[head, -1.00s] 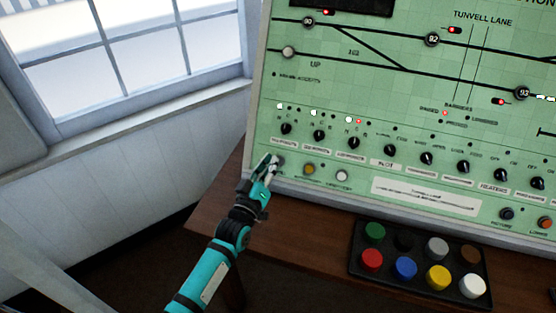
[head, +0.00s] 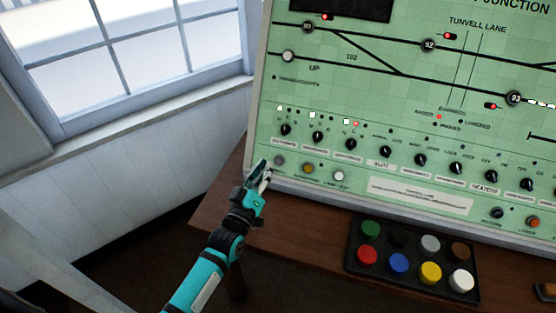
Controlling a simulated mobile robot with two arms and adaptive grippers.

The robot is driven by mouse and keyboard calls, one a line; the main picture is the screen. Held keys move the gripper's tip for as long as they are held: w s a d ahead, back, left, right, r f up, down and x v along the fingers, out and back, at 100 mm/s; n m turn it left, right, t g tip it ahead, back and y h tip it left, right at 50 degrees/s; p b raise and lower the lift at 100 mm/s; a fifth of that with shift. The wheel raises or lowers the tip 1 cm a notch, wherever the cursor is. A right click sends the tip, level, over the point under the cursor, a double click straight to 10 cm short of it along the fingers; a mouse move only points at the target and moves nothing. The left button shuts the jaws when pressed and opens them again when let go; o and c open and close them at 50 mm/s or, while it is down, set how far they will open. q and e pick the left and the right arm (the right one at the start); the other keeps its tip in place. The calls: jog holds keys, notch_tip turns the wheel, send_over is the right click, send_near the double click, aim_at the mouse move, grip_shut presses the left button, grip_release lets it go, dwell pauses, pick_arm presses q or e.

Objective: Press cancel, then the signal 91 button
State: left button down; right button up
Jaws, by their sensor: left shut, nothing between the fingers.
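The green signal panel (head: 360,85) stands on the desk. A grey round button (head: 279,160) sits at its lower left, beside an amber button (head: 307,168) and a white button (head: 338,175); their labels are too small to read. Round track buttons include one marked 92 (head: 429,45) and one that seems to read 93 (head: 515,98). A pale round button (head: 289,56) at the left end of the lower track line shows no readable number. My left gripper (head: 265,169) is shut and empty, just left of and below the grey button, apparently clear of it. My right gripper is out of view.
A black tray (head: 352,245) with several coloured round caps lies on the wooden desk (head: 300,216) below the panel. A row of black knobs (head: 351,144) runs above the lower buttons. A window (head: 120,50) and white wall are at left.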

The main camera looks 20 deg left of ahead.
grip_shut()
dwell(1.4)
